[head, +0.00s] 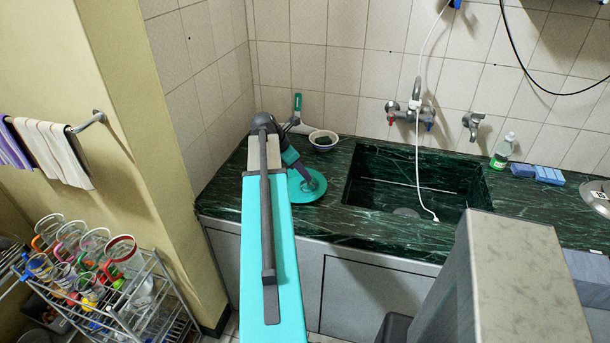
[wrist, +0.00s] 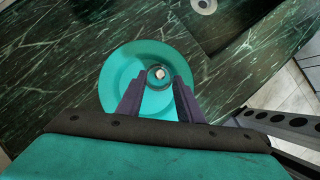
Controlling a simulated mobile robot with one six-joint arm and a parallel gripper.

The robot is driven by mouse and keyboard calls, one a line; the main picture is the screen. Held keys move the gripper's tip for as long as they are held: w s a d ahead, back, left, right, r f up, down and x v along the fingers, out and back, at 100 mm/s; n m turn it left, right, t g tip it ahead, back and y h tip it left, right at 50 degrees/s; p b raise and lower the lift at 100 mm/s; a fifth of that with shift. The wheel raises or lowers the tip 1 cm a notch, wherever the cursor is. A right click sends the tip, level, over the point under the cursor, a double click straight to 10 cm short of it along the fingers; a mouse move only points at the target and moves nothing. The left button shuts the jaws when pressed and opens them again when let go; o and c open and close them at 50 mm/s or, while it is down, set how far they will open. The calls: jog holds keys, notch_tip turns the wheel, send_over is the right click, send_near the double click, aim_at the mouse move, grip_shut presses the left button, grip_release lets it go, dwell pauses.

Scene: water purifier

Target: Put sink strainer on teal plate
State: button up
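The teal plate (head: 322,182) lies on the green marble counter, left of the sink. It also shows in the wrist view (wrist: 113,72). The sink strainer (wrist: 158,74), a small round metal piece with a pale centre, appears over the plate's middle in the wrist view. My gripper (wrist: 159,82) is low over the plate, with its two purple fingers apart and the strainer between their tips. Whether the tips press on it, or whether it rests on the plate, I cannot tell. In the head view my gripper (head: 310,183) reaches the plate and the strainer is not clearly visible.
A bowl with a dark sponge (head: 323,139) stands behind the plate. The sink basin (head: 405,185) is to the right, with a white hose hanging into it. A soap bottle (head: 502,151) and blue sponges (head: 537,173) are farther right. A rack of cups (head: 125,300) stands at lower left.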

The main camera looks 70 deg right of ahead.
jog(key=b+v, duration=0.1)
jog(key=v, duration=0.8)
dwell(0.8)
